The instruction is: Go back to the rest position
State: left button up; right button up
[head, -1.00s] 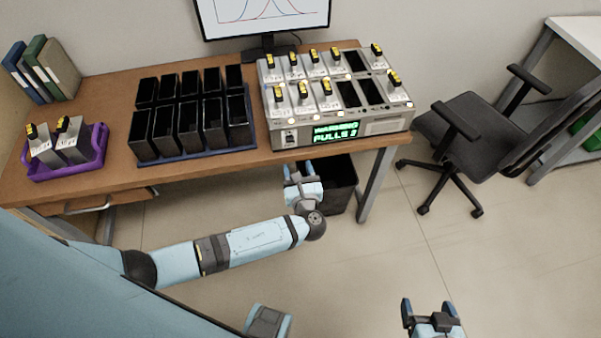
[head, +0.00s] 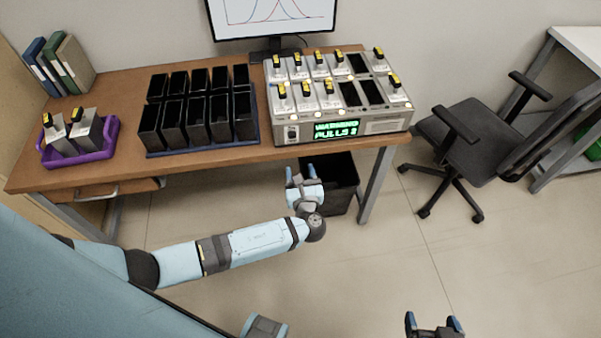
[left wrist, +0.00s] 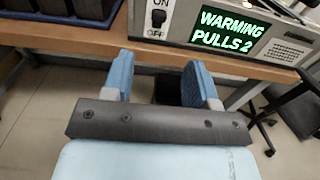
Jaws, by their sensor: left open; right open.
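My left gripper (head: 304,174) is open and empty in front of the table's front edge, below the classifier machine. In the left wrist view its two blue fingers (left wrist: 160,82) stand apart with nothing between them. My right gripper (head: 434,322) is open and empty over the floor at the bottom right of the head view. The grey classifier machine (head: 375,127) stands on the table with several yellow-topped cartridges in its slots and some slots empty.
The wooden table (head: 215,163) carries a rack of black bins (head: 197,118), a purple tray (head: 80,157) with two cartridges, binders (head: 60,65) and a monitor (head: 270,45). A black waste bin (head: 343,180) stands below. An office chair (head: 475,140) is at right. Floor in front is clear.

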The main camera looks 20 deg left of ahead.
pick_arm(q)
jog(key=s+d+f+n+g+h+p, duration=0.2)
jog(key=s+n+g+h, duration=0.15)
jog(key=s+n, duration=0.2)
jog(key=s+d+f+n+g+h+p, duration=0.2)
jog(key=s+n+h+p, duration=0.15)
jog(key=s, duration=0.35)
jog(key=s+a+r+n+t+h+p, duration=0.1)
jog(key=s+r+n+h+p, duration=0.2)
jog(key=s+r+n, duration=0.7)
jog(key=s+n+h, duration=0.1)
jog(key=n+h, duration=0.1)
jog(key=n, duration=0.5)
jog(key=shift+a+r+h, duration=0.15)
jog(key=shift+r+h, duration=0.1)
jog(key=shift+h, duration=0.15)
jog(key=shift+s, duration=0.15)
